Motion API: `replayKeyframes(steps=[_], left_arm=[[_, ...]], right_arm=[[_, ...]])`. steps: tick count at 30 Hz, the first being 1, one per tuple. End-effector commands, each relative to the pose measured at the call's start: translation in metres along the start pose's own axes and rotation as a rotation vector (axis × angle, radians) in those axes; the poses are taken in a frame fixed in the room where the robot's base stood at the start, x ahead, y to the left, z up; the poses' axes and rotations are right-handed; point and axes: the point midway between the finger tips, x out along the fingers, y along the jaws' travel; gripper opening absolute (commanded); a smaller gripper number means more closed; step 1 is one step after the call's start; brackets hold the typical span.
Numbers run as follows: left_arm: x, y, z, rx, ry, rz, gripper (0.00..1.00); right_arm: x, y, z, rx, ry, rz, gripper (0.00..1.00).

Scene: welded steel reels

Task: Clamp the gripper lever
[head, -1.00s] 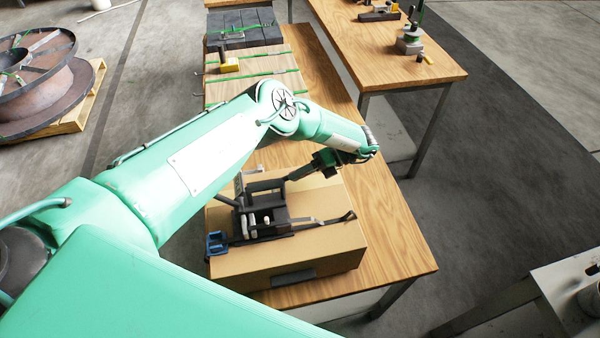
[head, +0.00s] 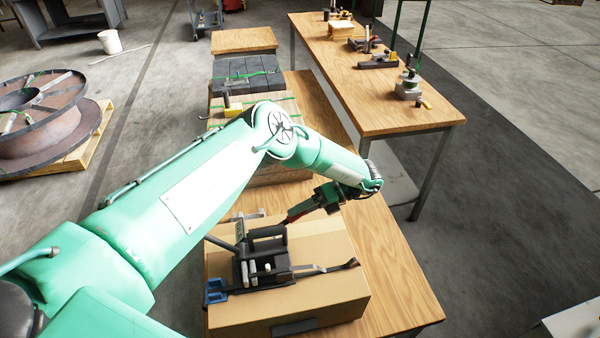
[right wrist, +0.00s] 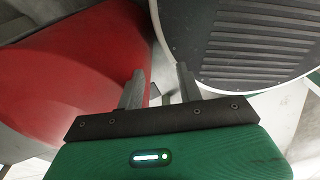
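A black strapping tool (head: 262,265) with upright levers and pale rollers sits on top of a cardboard box (head: 340,295). A dark strap (head: 325,268) runs from it to the right, and a blue part (head: 215,291) shows at its left end. My left gripper (head: 292,217) is just behind and right of the tool's upper handle, with its fingers pointing left and down. Whether its fingers touch a lever or are shut is too small to tell. My right gripper (right wrist: 160,88) shows in the right wrist view with its two fingers apart and nothing between them.
The box stands on a wooden table (head: 395,280). Behind it are strapped stacks with a yellow-handled tool (head: 232,106). A second table (head: 390,100) at the right holds several tools. A rusty reel (head: 40,125) is at the left. A red surface (right wrist: 70,70) is near my right gripper.

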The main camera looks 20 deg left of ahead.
Motion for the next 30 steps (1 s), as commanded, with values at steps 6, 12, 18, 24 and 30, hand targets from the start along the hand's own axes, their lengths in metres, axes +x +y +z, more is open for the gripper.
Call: replayKeyframes(steps=[6, 12, 18, 24, 30], left_arm=[[-0.014, 0.031, 0.016, -0.001, -0.002, 0.0, 0.45], [-0.025, 0.059, 0.029, -0.001, -0.002, 0.001, 0.45], [-0.038, 0.09, 0.044, 0.0, 0.0, 0.003, 0.45], [-0.047, 0.111, 0.054, 0.0, 0.0, 0.003, 0.45], [-0.053, 0.127, 0.062, 0.001, 0.0, 0.003, 0.45]], right_arm=[[0.008, 0.0, 0.0, 0.0, 0.0, 0.0, 0.36], [0.014, 0.0, 0.001, 0.0, 0.001, 0.0, 0.36], [-0.016, 0.001, -0.003, 0.0, 0.002, 0.001, 0.36], [-0.041, 0.002, -0.005, 0.0, 0.002, 0.001, 0.36], [-0.059, 0.003, -0.006, 0.0, 0.002, 0.002, 0.36]])
